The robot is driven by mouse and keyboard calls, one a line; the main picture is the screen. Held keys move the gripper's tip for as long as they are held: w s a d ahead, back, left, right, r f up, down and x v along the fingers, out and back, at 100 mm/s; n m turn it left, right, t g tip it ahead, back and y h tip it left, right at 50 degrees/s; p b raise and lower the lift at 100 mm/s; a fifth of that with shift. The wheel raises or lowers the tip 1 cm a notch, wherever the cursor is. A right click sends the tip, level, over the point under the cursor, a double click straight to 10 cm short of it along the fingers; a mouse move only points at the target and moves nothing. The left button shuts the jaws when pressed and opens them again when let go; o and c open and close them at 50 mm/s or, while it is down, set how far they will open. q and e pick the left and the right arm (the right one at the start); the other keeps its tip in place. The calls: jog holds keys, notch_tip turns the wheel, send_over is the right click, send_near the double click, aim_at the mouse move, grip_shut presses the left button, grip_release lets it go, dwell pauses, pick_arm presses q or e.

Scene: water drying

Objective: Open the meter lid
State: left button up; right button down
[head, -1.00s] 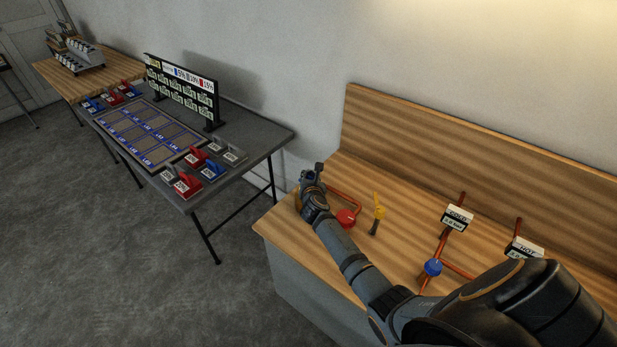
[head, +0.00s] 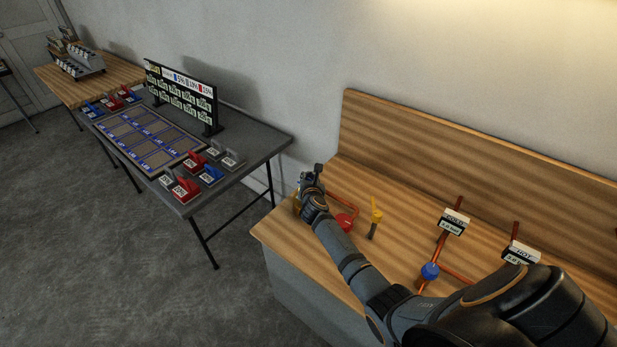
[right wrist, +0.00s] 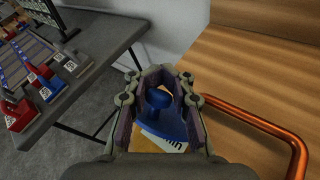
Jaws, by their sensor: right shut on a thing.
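My right gripper (head: 305,187) is at the left end of the wooden bench, by the meter. In the right wrist view the right gripper (right wrist: 160,78) is shut on a blue lid (right wrist: 166,124), with its rounded blue top between the fingers. Below the lid show a white face with black print (right wrist: 172,144) and a brass-yellow body (right wrist: 148,142) of the meter. In the head view the arm hides most of the meter. How far the lid is raised I cannot tell. My left gripper is out of view.
A copper pipe (right wrist: 268,124) runs right of the gripper. On the bench (head: 398,205) are a red valve (head: 344,222), a yellow-topped item (head: 376,214), a blue valve (head: 430,271) and cold and hot signs. A grey table (head: 255,140) stands left, across a floor gap.

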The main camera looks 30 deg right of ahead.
jog(key=shift+s+d+f, duration=0.2)
jog(key=shift+s+f, duration=0.05)
jog(key=shift+f, duration=0.15)
jog(key=c, duration=1.7)
grip_release()
jog(key=o, duration=0.5)
jog(key=shift+s+d+r, duration=0.1)
jog(key=shift+s, duration=0.05)
jog(key=shift+o, duration=0.3)
jog(key=shift+d+r, duration=0.1)
jog(key=shift+a+r, duration=0.1)
jog(key=shift+a, duration=0.1)
jog(key=shift+s+a, duration=0.15)
jog(key=shift+s, duration=0.05)
jog(key=v, duration=1.1)
jog(key=shift+s, duration=0.25)
